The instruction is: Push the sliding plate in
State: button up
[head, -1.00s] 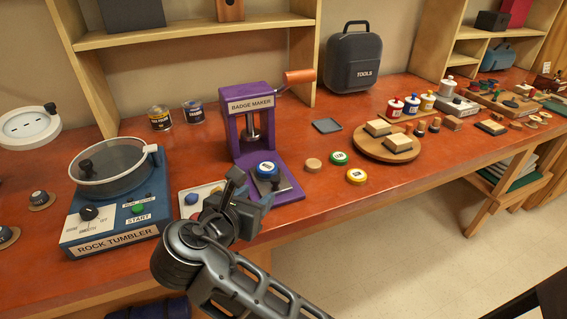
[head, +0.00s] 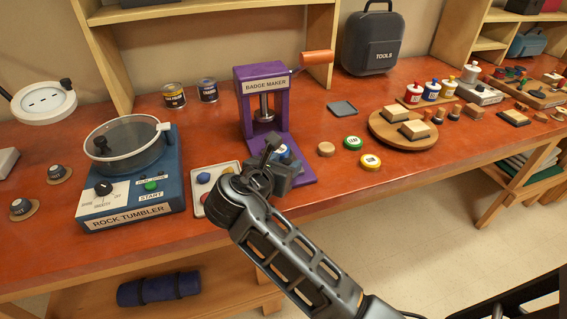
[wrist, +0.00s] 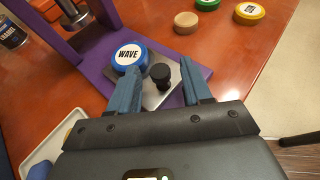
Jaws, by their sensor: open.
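The purple badge maker (head: 262,90) stands on the red bench, with its press head (head: 264,113) above its base. The grey sliding plate (wrist: 156,98) sticks out at the front of the purple base (wrist: 188,66). It bears a blue badge (wrist: 128,57) marked WAVE and an upright black knob (wrist: 160,73). My gripper (head: 274,155) is open over the front of the plate. In the wrist view my gripper's fingers (wrist: 155,82) lie on either side of the knob, apart from it as far as I can tell. In the head view my gripper hides most of the plate.
A white tray (head: 208,199) with coloured pieces lies just left of my gripper. The rock tumbler (head: 134,184) stands further left. A wooden disc (head: 326,149), a green badge (head: 352,142) and a yellow badge (head: 370,161) lie to the right. The crank handle (head: 316,57) sticks out above right.

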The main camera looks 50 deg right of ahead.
jog(key=shift+c, duration=0.2)
grip_shut()
jog(key=shift+w, duration=0.1)
